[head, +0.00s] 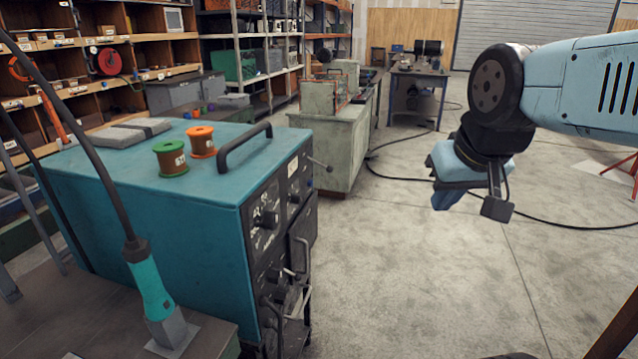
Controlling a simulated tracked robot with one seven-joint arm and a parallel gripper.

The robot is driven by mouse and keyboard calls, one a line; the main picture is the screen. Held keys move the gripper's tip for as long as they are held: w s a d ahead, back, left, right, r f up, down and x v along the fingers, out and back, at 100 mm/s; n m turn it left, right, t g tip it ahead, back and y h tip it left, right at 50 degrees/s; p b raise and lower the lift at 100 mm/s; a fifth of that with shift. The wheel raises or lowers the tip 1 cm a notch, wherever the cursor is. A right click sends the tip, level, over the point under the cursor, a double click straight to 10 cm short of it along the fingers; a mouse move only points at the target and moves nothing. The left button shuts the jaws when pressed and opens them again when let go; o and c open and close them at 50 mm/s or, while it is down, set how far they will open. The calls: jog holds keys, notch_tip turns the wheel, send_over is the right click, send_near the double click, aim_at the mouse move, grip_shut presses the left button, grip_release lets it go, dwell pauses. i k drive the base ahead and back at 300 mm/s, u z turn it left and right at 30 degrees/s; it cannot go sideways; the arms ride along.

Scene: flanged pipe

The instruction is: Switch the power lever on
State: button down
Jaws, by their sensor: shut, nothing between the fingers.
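The blue power unit (150,200) stands at the left with a dark front panel (275,215) facing right, seen at a steep angle. The panel bears knobs, and a thin lever (320,163) with a rounded end sticks out near its upper right. I cannot tell for sure that this is the power lever, nor read its position. Lower on the panel are a handle-like bar (302,262) and more fittings. My gripper (446,202) hangs from my arm at the right, pointing down, shut and empty. It is well apart from the panel, over open floor.
A black carry handle (245,145), a green spool (170,158) and an orange spool (201,142) are on the unit's top. A teal torch (153,290) with a dark cable stands at front left. A grey cabinet (340,140) is behind. The middle floor is clear except for a black cable.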

aim_at(329, 169)
jog(key=z, duration=0.15)
jog(key=i, duration=0.9)
jog(key=u, duration=0.1)
